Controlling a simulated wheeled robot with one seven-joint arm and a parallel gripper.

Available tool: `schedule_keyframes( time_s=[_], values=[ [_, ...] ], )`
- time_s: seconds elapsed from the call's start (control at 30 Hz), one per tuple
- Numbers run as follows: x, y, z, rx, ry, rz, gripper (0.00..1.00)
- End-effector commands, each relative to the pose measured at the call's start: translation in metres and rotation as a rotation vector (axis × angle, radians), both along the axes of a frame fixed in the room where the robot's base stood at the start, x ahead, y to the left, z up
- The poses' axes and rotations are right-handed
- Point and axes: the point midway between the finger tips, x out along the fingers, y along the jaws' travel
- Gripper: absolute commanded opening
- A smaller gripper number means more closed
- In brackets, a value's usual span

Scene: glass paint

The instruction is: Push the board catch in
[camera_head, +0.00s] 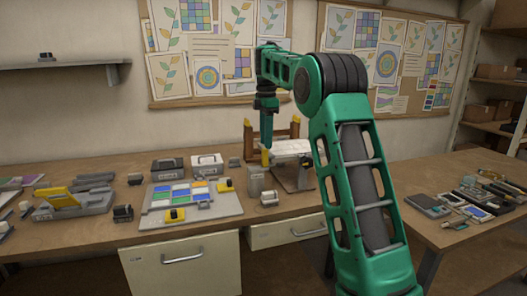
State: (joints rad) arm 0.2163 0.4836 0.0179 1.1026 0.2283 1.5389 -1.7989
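A pale board (293,147) rests on a brown wooden stand (279,131) toward the back of the workbench. The stand has two upright posts with yellow tops. My gripper (266,146) points straight down at the left end of the pale board, in front of the stand. A small yellow piece (265,157) shows right at its tip. I cannot tell whether this piece is the catch, or whether my gripper holds it or only touches it. The fingers are too small to tell open from shut. My arm covers part of the area right of the board.
A grey tray (207,214) with coloured glass squares and yellow clamps lies front left of the stand. A grey canister (255,181) and small jar (269,198) stand close below my gripper. Dark and white boxes (206,164) sit behind the tray. Tools crowd the right table (405,222).

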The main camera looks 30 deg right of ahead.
Motion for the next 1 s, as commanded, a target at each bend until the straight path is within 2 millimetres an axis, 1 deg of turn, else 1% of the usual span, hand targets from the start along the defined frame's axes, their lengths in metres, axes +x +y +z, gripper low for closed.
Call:
schedule_keyframes(
  time_s=[0.03, 0.13, 0.23, 0.37, 0.53, 1.0],
  values=[
    [0.001, 0.000, 0.011, -0.002, -0.003, 0.001, 0.34],
    [0.002, 0.000, 0.028, -0.002, -0.003, 0.002, 0.34],
    [0.002, 0.000, 0.041, -0.001, -0.002, 0.001, 0.34],
    [0.002, 0.000, 0.051, -0.001, -0.001, 0.000, 0.34],
    [0.002, 0.000, 0.056, -0.001, -0.001, 0.001, 0.34],
    [0.001, 0.000, 0.056, -0.001, -0.001, -0.003, 0.34]
  ],
)
